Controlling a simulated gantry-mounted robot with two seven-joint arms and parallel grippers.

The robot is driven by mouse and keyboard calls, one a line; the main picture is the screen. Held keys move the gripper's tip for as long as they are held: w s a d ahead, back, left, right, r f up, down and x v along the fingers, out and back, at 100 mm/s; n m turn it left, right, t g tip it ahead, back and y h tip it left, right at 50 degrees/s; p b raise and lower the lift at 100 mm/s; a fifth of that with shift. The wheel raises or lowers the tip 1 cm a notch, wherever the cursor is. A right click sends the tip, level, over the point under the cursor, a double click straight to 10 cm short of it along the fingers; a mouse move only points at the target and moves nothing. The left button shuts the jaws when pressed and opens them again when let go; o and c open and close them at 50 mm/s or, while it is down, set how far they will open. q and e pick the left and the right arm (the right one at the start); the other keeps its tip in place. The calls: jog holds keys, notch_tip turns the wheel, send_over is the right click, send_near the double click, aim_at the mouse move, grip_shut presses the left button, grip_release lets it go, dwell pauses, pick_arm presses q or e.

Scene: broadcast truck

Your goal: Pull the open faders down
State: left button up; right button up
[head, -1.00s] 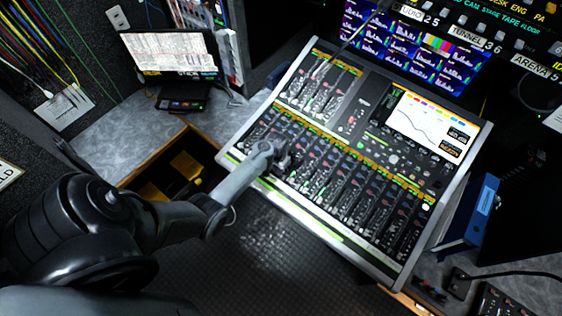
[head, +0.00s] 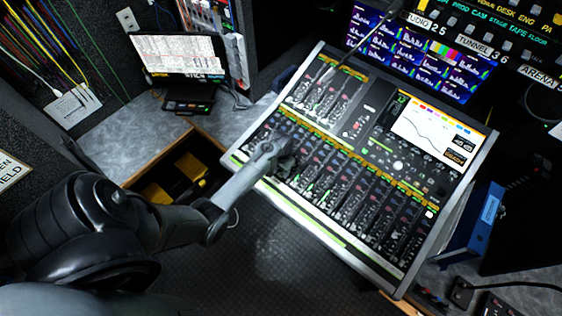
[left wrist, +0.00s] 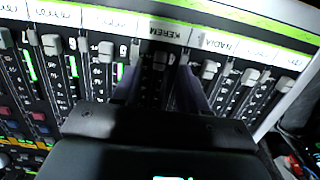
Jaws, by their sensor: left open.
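The mixing console (head: 330,238) has a bank of channel strips with faders. My left gripper (head: 287,160) is over the left part of the lower bank. In the left wrist view my left gripper (left wrist: 158,88) is open, its two dark fingers pointing at the fader row. A grey fader cap (left wrist: 160,60) shows between the fingers, below the label KEREM (left wrist: 163,30). I cannot tell whether the fingers touch it. The cap below NADIA (left wrist: 210,69) is just right of the right finger. More caps (left wrist: 82,46) stand to the left, near the label strip. My right gripper is not in view.
A laptop (head: 178,57) stands at the back left, above an open drawer (head: 190,168) with yellow things in it. Monitors (head: 420,55) line the back. A blue binder (head: 478,222) stands right of the console. Open floor (head: 290,265) lies in front.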

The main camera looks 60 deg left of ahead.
aim_at(281, 175)
pick_arm(q)
notch_tip(281, 175, up, 8)
jog(key=shift+f, duration=0.2)
jog(key=shift+s, duration=0.2)
dwell(0.3)
jog(key=s+d+f+g+p, duration=0.1)
jog(key=s+f+g+p, duration=0.2)
jog(key=s, duration=0.7)
jog(key=s+d+r+m+t+y+p, duration=0.1)
jog(key=s+d+r+m+y+p, duration=0.1)
jog(key=s+d+r+m+p, duration=0.25)
jog(key=s+d+r+t+h+p, duration=0.1)
jog(key=d+r+t, duration=0.1)
jog(key=d+r, duration=0.6)
jog(key=s+d+r+t+h+p, duration=0.1)
jog(key=d+r+t, duration=0.2)
jog(key=d+r, duration=0.5)
notch_tip(281, 175, up, 6)
jog(key=shift+s+d+f+m+t, duration=0.25)
jog(key=shift+d+m+t, duration=0.05)
jog(key=shift+d+m, duration=0.05)
